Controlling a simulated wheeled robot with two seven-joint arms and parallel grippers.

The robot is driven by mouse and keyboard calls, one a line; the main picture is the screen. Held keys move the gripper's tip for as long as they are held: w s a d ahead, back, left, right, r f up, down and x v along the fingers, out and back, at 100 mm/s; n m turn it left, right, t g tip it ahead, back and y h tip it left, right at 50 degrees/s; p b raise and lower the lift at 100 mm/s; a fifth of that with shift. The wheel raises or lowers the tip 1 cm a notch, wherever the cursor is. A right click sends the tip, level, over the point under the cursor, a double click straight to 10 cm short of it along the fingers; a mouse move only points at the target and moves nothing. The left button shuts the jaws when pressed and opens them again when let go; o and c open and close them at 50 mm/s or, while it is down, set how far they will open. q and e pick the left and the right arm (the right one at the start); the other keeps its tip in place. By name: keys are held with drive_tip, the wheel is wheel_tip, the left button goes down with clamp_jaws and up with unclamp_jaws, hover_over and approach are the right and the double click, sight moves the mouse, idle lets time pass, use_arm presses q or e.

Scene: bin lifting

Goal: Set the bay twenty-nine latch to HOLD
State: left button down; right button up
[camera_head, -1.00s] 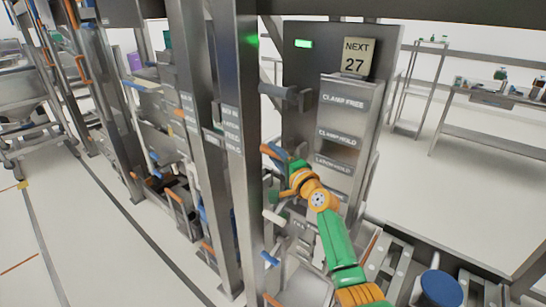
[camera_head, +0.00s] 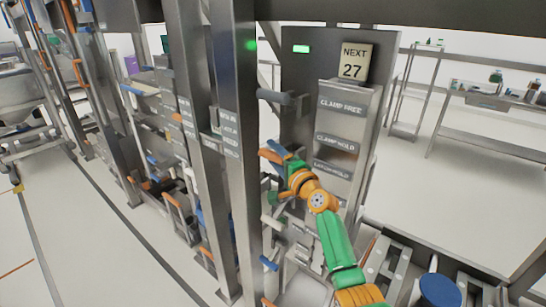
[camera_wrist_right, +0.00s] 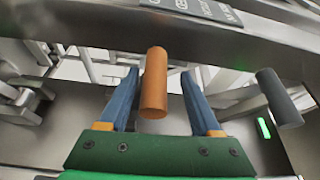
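An orange cylindrical handle (camera_wrist_right: 154,85) stands between the two blue fingers of my right gripper (camera_wrist_right: 155,100) in the right wrist view. The fingers are spread, with visible gaps on both sides of the handle. In the head view my right gripper (camera_head: 283,158) is beside the steel post, with the orange handle (camera_head: 269,156) at its tips. Label plates on the panel read CLAMP FREE (camera_head: 340,104), CLAMP HOLD (camera_head: 336,142) and LATCH HOLD (camera_head: 331,169). Small plates on the post (camera_head: 229,132) are too blurred to read surely. My left gripper is out of view.
A grey horizontal handle (camera_head: 286,98) sticks out above my right gripper; it also shows in the right wrist view (camera_wrist_right: 279,98). A green light (camera_head: 301,48) and a sign reading 27 (camera_head: 354,62) are above. Steel posts crowd the left side. A bench (camera_head: 490,130) stands behind.

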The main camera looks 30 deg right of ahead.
drive_tip(key=shift+d+f, duration=0.1)
drive_tip(key=shift+d, duration=0.05)
drive_tip(key=s, duration=0.7)
drive_tip(key=shift+s+f, duration=0.1)
idle(0.6)
